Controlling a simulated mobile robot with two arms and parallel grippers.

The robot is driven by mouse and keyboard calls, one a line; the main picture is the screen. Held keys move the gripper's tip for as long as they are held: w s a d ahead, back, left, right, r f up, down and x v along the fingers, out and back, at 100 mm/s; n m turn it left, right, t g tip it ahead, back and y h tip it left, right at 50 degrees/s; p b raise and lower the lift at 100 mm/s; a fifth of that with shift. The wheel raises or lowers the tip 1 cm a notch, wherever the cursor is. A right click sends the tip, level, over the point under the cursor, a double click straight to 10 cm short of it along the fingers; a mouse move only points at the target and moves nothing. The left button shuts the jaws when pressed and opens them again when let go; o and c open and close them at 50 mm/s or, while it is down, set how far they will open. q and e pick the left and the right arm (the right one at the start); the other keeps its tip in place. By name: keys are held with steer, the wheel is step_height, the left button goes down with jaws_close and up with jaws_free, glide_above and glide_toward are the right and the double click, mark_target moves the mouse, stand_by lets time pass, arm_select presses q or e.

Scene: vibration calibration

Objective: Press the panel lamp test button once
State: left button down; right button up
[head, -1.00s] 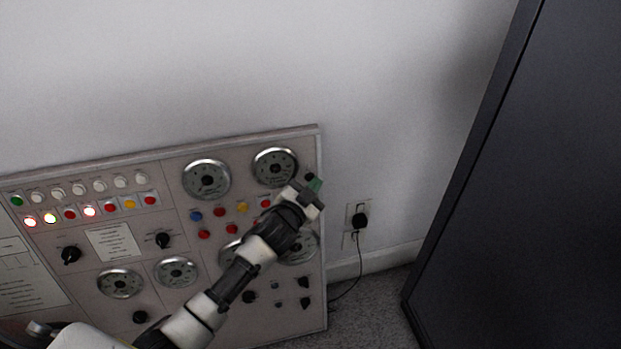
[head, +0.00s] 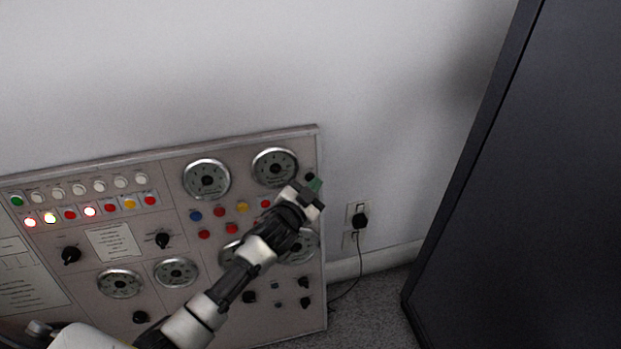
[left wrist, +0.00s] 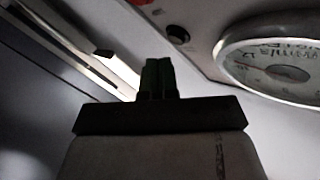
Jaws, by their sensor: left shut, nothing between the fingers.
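The control panel (head: 85,250) leans at the wall in the head view. My left gripper (head: 314,186) is at its upper right edge, with its green fingertips shut and empty. A small black round button (head: 311,176) sits just beyond the fingertips, right of a large gauge (head: 275,167). In the left wrist view the shut fingers (left wrist: 157,78) point toward the panel edge. The black button (left wrist: 177,34) appears ahead and slightly right of them, apart from them in the picture. I cannot read which button is the lamp test. My right gripper is not in view.
Lit lamps (head: 50,218) and coloured buttons (head: 243,207) sit in rows on the panel. A wall socket with a black plug (head: 360,220) is right of the panel. A tall dark cabinet (head: 530,190) stands at the right. The wall above is clear.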

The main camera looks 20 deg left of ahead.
arm_select(q)
steer(key=shift+w, duration=0.1)
stand_by(0.5)
steer(key=shift+w+a+f, duration=0.1)
steer(key=shift+w+a, duration=0.15)
steer(key=shift+w, duration=0.05)
stand_by(0.3)
steer(key=shift+w+a, duration=0.2)
steer(key=shift+w, duration=0.1)
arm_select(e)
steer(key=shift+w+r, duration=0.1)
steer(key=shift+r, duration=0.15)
arm_select(q)
steer(key=shift+s, duration=0.15)
steer(key=shift+s+d+p, duration=0.4)
steer(key=shift+s, duration=0.1)
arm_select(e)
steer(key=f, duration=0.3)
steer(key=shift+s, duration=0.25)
